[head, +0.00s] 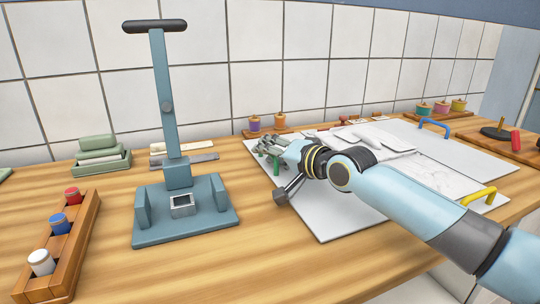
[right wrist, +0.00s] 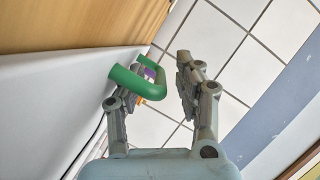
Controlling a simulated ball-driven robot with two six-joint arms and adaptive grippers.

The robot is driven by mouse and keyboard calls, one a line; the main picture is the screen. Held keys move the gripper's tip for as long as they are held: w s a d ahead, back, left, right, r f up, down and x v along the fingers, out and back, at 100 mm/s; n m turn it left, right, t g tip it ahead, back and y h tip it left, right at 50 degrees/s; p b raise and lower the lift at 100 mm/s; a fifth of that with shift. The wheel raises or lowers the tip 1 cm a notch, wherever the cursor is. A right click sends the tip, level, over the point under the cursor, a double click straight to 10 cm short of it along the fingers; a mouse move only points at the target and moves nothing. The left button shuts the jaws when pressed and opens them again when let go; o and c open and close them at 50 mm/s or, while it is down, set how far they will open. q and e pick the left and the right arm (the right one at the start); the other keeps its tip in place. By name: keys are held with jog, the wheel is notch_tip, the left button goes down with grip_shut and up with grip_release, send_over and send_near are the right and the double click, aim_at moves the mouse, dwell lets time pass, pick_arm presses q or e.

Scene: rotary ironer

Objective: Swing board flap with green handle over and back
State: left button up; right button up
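The folding board (head: 322,222) lies flat on the wooden counter, a pale grey-white panel with a light cloth on its middle. The green handle (head: 276,168) is at the left flap's edge, partly hidden by my right gripper (head: 272,147). In the right wrist view the green handle (right wrist: 152,89) stands out from the white flap (right wrist: 60,98) and reaches into the gap between the fingers of my right gripper (right wrist: 153,75). The fingers are apart, with the handle nearer the left finger; I cannot tell whether they touch. My left gripper is not in view.
A blue handle (head: 434,126) and a yellow handle (head: 479,196) sit on the board's other edges. A blue-grey press (head: 185,225) with a tall lever stands left of the board. A wooden rack (head: 62,240) with coloured jars is at far left. Spools (head: 254,124) stand behind.

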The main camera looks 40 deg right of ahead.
grip_shut()
dwell(0.4)
